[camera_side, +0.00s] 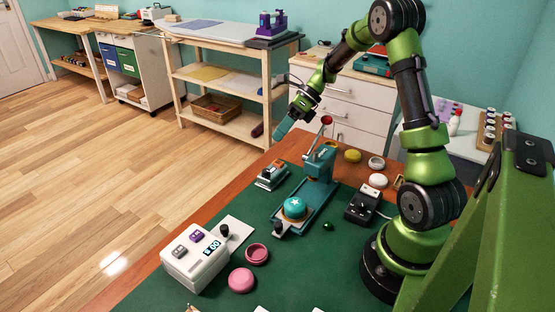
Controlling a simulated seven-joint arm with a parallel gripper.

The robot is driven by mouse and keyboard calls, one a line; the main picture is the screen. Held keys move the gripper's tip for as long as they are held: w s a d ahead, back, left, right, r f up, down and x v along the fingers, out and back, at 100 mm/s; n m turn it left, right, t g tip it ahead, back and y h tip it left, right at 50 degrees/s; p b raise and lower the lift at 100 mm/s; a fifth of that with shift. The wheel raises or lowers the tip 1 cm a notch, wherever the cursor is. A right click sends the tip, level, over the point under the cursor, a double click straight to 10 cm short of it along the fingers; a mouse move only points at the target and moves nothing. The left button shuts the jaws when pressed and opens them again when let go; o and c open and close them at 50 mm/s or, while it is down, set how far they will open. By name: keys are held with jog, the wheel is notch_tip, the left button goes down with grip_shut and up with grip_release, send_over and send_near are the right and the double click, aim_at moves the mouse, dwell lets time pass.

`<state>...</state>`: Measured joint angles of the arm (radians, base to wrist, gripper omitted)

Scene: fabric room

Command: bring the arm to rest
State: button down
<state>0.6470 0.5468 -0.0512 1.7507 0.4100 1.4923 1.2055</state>
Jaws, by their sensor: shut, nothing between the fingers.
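My gripper (284,127) hangs in the air at the end of my green arm, above the far left edge of the work table (190,222). It points down and to the left. Its fingers are together with nothing between them. It is to the left of the teal press (320,165) with the red knob and stands apart from it. A teal round piece with a white star (294,208) sits on the base of the press.
A white box with a display (196,262) stands at the front left. Pink round pieces (241,280), a small black device (361,206) and a small clamp-like tool (271,176) are on the green mat (300,270). A wooden shelf (225,85) stands behind the table.

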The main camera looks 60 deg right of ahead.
jog(key=s+a+r+n+t+h, duration=0.1)
jog(key=s+a+r+n+h, duration=0.2)
jog(key=n, duration=1.1)
jog(key=s+a+r+n+t+h, duration=0.2)
jog(key=s+a+r+n+h, duration=0.1)
jog(key=s+a+r+n, duration=0.7)
jog(key=shift+s+a+r+n, duration=0.15)
jog(key=shift+s+a+n, duration=1.3)
jog(key=shift+a+n, duration=0.7)
jog(key=shift+a+m, duration=0.25)
